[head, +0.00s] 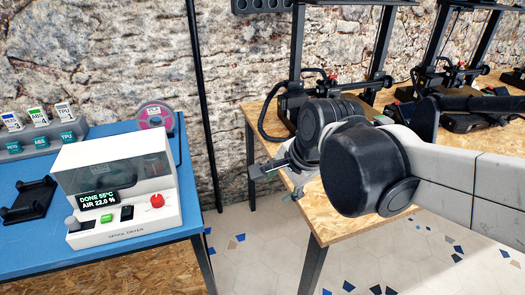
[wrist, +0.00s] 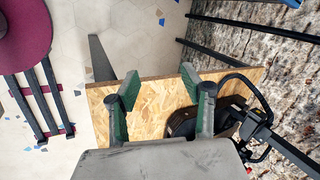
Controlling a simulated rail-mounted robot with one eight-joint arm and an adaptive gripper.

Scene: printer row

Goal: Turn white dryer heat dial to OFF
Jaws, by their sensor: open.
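The white dryer (head: 178,214), labelled "SPOOL DRYER", stands on the blue tabletop at the left of the head view. Its front has a grey knob (head: 72,223) at the left and a red knob (head: 157,201) at the right. I cannot tell which knob is the heat dial or read its pointer. The display (head: 97,198) reads "DONE 55°C, AIR 22.0 %". My gripper (head: 272,182) is well right of the dryer, by the wooden table's near left corner. In the wrist view my gripper (wrist: 168,93) is open, with nothing between its fingers. The dryer is not in the wrist view.
The blue table (head: 130,245) also holds a black holder (head: 29,201), labelled spool boxes (head: 38,135) and a pink spool (head: 155,117). Printers (head: 330,85) stand on the wooden table (head: 262,122). A floor gap separates the tables. A maroon stool (wrist: 22,35) shows in the wrist view.

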